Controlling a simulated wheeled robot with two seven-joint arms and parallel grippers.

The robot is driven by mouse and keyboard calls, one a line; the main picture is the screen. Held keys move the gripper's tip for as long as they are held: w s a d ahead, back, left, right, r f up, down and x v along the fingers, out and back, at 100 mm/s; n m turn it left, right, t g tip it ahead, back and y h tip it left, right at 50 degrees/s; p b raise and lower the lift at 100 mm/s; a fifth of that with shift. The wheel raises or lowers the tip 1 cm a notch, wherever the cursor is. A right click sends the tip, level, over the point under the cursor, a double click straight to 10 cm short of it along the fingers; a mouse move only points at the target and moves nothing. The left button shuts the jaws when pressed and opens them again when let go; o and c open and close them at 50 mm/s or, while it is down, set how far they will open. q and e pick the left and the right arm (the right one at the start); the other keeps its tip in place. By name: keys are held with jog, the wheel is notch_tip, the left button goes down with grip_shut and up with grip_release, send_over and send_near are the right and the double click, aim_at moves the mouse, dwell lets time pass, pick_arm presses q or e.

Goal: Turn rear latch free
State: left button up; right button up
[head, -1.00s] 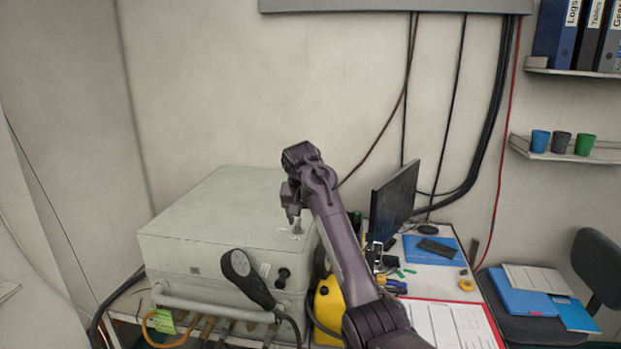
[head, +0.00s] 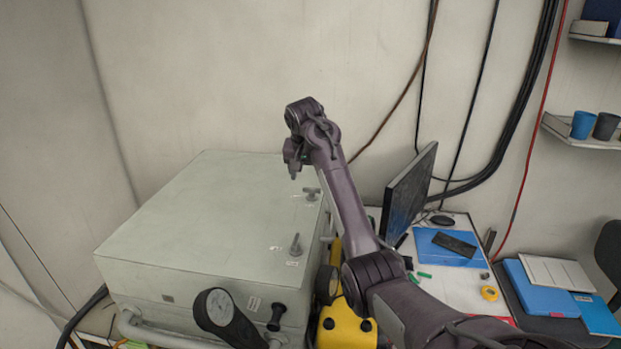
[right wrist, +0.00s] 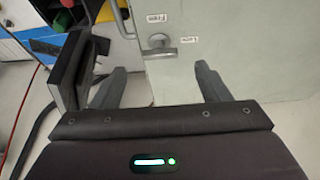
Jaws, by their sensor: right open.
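The rear latch (head: 311,193) is a small grey T-shaped handle standing on the lid of the pale grey-green panel box (head: 195,225), near its right edge. A second latch, the front one (head: 295,244), stands nearer on the same lid. My right gripper (head: 293,168) is over the back of the lid, just above and left of the rear latch. In the right wrist view a grey latch handle (right wrist: 158,47) lies ahead, between the lines of the open fingers (right wrist: 160,80), with nothing gripped. Small labels sit beside it, one seemingly reading "Free".
A monitor (head: 409,195) stands right of my right arm. A yellow object (head: 345,322) is beside the box. The wall is behind; the lid's left part is clear.

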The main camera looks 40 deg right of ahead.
aim_at(312, 189)
jog(key=x, duration=0.2)
jog(key=p+x, duration=0.1)
jog(key=x, duration=0.1)
jog(key=shift+w+d, duration=0.1)
jog(key=shift+d, duration=0.25)
jog(key=shift+w+d+f+p, duration=0.1)
jog(key=shift+w+f+p, duration=0.1)
jog(key=shift+f+p, duration=0.25)
jog(key=shift+f, duration=0.1)
jog(key=shift+s, duration=0.1)
jog(key=shift+c, duration=1.6)
jog(key=c, duration=0.7)
pick_arm(q)
jog(key=shift+w+d+r, duration=0.25)
jog(key=shift+w+r, duration=0.05)
jog(key=shift+r, duration=0.3)
jog(key=shift+w+d+r, duration=0.2)
jog(key=shift+w+r, duration=0.05)
jog(key=shift+r, duration=0.35)
